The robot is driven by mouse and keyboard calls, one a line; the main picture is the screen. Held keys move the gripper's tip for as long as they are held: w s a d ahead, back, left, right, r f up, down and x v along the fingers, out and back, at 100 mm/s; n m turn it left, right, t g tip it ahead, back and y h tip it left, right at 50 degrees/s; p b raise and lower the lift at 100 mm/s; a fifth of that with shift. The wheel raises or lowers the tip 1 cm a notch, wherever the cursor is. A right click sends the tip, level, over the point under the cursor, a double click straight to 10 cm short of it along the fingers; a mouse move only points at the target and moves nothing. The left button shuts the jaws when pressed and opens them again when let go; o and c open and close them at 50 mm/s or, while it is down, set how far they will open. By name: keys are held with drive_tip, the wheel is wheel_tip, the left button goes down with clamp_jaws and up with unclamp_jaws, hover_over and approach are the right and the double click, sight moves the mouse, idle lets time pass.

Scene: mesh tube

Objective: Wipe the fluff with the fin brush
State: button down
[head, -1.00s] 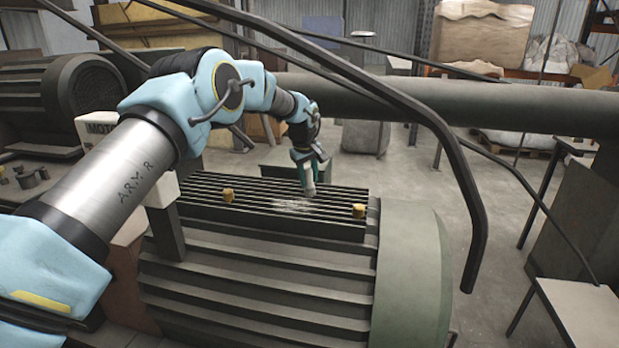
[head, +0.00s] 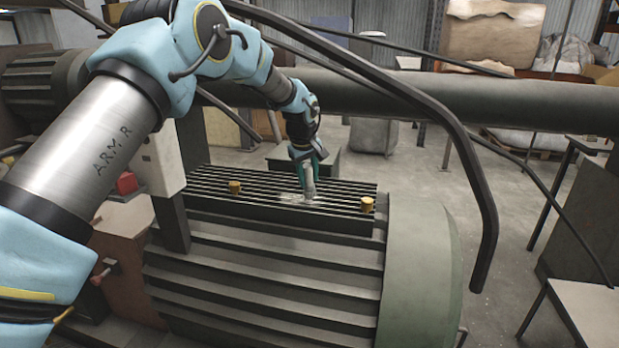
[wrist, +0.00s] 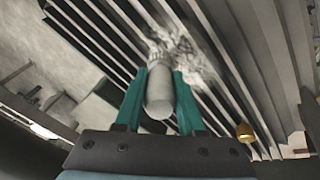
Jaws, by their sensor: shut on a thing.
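The fluff (head: 292,197) is a pale, thin patch on the finned top (head: 222,198) of the dark green motor, between two brass knobs. It also shows in the wrist view (wrist: 185,55) as whitish wisps across several fins. My gripper (head: 308,162) is above the fins, its teal fingers shut on the fin brush (wrist: 160,92). The brush is a pale grey cylinder with a rounded end towards the wrist camera. Its far end points down at the fluff. The brush tip is at or very near the fins; contact cannot be told.
Brass knobs stand on the left (head: 235,187) and right (head: 367,204) of the finned top. A dark bent pipe (head: 470,165) hangs in front on the right. A thick horizontal pipe (head: 430,100) runs behind. A white box on a post (head: 160,160) stands left.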

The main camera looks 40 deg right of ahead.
drive_tip(key=shift+s+a+b, duration=1.15)
drive_tip(key=shift+a+b, duration=0.25)
drive_tip(key=shift+a, duration=1.95)
drive_tip(key=shift+w+d+p, duration=1.05)
drive_tip(key=shift+d+p, duration=0.05)
drive_tip(key=shift+d, duration=0.55)
drive_tip(key=shift+w+d+p, duration=1.05)
drive_tip(key=shift+d+p, duration=0.1)
drive_tip(key=shift+d, duration=0.5)
drive_tip(key=shift+w+d+p, duration=1.05)
drive_tip(key=shift+d+p, duration=0.05)
drive_tip(key=shift+d, duration=0.55)
drive_tip(key=shift+w+a, duration=0.5)
drive_tip(key=shift+w, duration=0.15)
drive_tip(key=shift+s+a+b, duration=2.55)
drive_tip(key=shift+s+a, duration=0.55)
drive_tip(key=shift+a, duration=1.8)
drive_tip(key=shift+w+d+p, duration=0.5)
drive_tip(key=shift+w+d, duration=0.15)
drive_tip(key=shift+w, duration=0.25)
drive_tip(key=shift+w+d+p, duration=0.5)
drive_tip(key=shift+w+d, duration=0.1)
drive_tip(key=shift+w, duration=0.25)
